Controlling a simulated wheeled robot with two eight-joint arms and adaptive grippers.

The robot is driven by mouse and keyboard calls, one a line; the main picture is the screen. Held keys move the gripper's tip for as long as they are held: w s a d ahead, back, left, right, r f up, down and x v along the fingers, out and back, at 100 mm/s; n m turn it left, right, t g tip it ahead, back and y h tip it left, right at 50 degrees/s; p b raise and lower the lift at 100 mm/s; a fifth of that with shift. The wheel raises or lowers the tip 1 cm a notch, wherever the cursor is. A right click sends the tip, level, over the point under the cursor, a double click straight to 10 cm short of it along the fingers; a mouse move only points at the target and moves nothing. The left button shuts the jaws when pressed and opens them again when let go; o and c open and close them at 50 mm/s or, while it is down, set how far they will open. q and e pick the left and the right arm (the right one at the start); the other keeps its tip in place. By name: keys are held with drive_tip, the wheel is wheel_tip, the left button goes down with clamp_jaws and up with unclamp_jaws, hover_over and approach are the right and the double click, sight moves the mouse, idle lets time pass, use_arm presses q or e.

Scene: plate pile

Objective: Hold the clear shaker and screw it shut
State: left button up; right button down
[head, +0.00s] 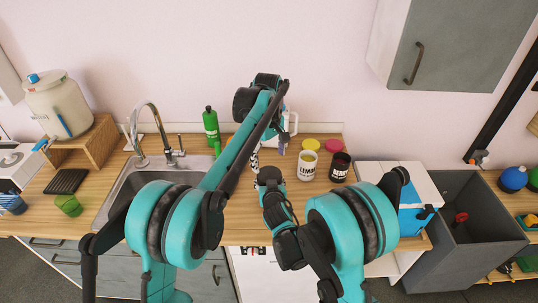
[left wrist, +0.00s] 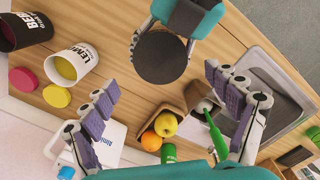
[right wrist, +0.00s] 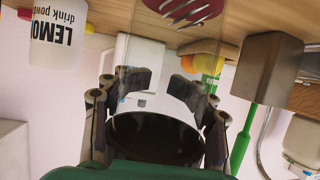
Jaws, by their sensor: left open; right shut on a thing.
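My right gripper (right wrist: 162,84) is shut on the clear shaker. The shaker's black round lid (left wrist: 160,57) shows from above in the left wrist view, and in the right wrist view as a dark round shape (right wrist: 155,138) between the fingers. I cannot tell how tightly the lid sits. My left gripper (head: 268,155) is open and empty above the counter. Its spread fingers (left wrist: 161,82) lie either side of the lid in the picture, apart from it. In the head view, my arms mostly hide the shaker.
A lemon drink tub (head: 307,168) and a dark tub (head: 339,168) stand to the right, with yellow (head: 311,144) and red (head: 334,146) lids behind. A green bottle (head: 211,126), fruit box (left wrist: 170,110) and sink (head: 118,196) lie left. The counter front is partly free.

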sight(269, 174)
use_arm(q)
drive_tip(key=shift+f, duration=3.2)
drive_tip(key=c, duration=1.2)
drive_tip(key=m, duration=0.5)
drive_tip(key=shift+m, duration=0.3)
drive_tip(key=m, duration=0.7)
drive_tip(key=shift+c, duration=0.3)
